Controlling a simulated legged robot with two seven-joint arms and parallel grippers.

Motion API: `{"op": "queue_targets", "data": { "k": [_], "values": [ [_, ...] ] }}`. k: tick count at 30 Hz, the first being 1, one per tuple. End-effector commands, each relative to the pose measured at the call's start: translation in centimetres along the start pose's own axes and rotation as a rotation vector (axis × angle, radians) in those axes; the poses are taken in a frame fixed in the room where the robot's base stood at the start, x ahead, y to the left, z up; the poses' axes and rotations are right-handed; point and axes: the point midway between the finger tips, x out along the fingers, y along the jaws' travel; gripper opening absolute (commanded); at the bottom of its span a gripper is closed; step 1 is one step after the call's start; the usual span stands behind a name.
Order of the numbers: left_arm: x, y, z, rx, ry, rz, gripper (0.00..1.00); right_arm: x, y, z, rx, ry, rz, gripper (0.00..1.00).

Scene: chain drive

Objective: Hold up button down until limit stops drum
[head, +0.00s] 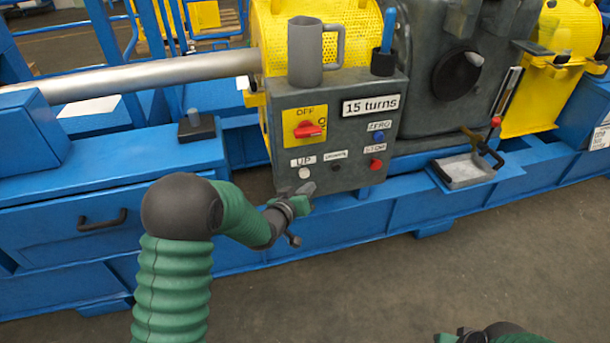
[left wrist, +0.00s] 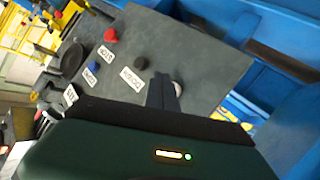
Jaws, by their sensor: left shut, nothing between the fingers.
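The grey control box (head: 345,108) carries a white UP button (head: 305,173) at its lower left. In the left wrist view the white button (left wrist: 178,88) shows right beside my finger. My left gripper (head: 307,188) is shut and empty, with its tip just below the button in the head view. I cannot tell whether it touches or presses it. The drum behind the box sits under a yellow perforated guard (head: 365,35). No limit device can be made out for sure. My right gripper (head: 447,338) is mostly cut off at the bottom edge; its fingers are hidden.
A red OFF knob (head: 308,130), a "15 turns" plate (head: 370,105), a blue ZERO button (head: 377,137), a red STOP button (head: 375,164) and a dark DOWN button (head: 336,167) are close by. A grey mug (head: 305,55) stands on the box. The floor in front is clear.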

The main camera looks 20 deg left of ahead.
Motion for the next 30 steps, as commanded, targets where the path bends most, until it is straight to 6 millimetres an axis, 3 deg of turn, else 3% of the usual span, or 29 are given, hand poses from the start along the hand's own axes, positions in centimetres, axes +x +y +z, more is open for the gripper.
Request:
{"op": "queue_targets", "data": {
  "k": [9,25,28,30],
  "values": [
    [-2.0,1.5,1.5,0.001,-0.001,0.000,0.00,-0.1,0.0,0.0,0.000,0.000,0.000,0.38],
    [-2.4,1.5,1.7,0.012,-0.017,-0.014,0.00,-0.1,0.0,0.0,0.000,0.000,0.000,0.38],
    [-4.4,1.0,2.9,0.075,-0.119,-0.087,0.00,-0.1,0.0,0.0,0.000,0.000,0.000,0.38],
    [-7.3,0.2,4.6,0.140,-0.248,-0.171,0.00,-0.1,0.0,0.0,0.000,0.000,0.000,0.38]
  ]
}}
